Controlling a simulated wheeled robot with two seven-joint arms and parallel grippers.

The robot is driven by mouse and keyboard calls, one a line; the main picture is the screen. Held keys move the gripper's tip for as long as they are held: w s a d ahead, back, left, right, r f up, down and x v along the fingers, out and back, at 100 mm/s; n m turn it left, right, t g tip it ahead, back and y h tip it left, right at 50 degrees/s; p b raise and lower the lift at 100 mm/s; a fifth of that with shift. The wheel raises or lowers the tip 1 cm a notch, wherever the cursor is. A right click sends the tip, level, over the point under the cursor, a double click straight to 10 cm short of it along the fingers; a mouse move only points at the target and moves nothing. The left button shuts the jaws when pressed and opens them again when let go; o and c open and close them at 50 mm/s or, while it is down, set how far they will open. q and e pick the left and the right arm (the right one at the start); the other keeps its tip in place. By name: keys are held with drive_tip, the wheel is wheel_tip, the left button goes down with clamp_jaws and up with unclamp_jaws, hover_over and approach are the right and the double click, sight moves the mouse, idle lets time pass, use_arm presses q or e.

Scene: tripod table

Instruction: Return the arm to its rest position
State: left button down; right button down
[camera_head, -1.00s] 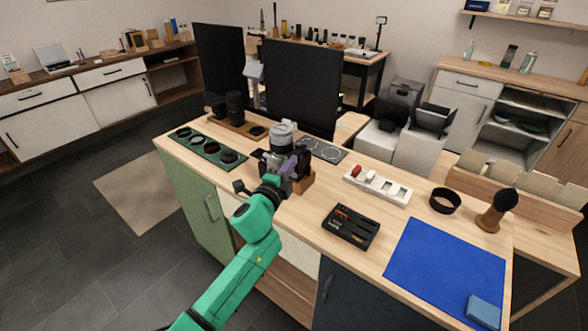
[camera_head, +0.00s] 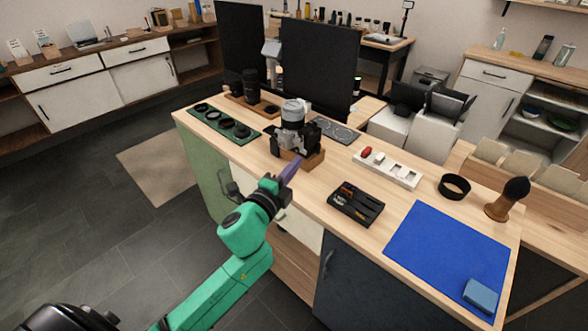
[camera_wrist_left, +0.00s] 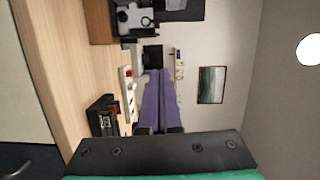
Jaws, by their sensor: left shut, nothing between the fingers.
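My left arm is green and comes in from the bottom left in the head view. Its gripper (camera_head: 291,170) has purple fingers, is shut and holds nothing. It is just in front of the table's near edge, beside a camera (camera_head: 294,125) standing on a wooden block (camera_head: 315,160). In the left wrist view the purple fingers (camera_wrist_left: 160,97) lie together. My right gripper is not in view.
The wooden table (camera_head: 325,203) carries a green tray (camera_head: 243,133) with rings, a black tool tray (camera_head: 356,204), a white holder (camera_head: 398,172), a black ring (camera_head: 454,187), a brush (camera_head: 507,198) and a blue mat (camera_head: 445,250). Dark floor (camera_head: 100,230) at left is free.

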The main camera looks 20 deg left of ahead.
use_arm(q)
drive_tip(key=shift+s, duration=0.1)
idle(0.3)
drive_tip(key=shift+a, duration=0.1)
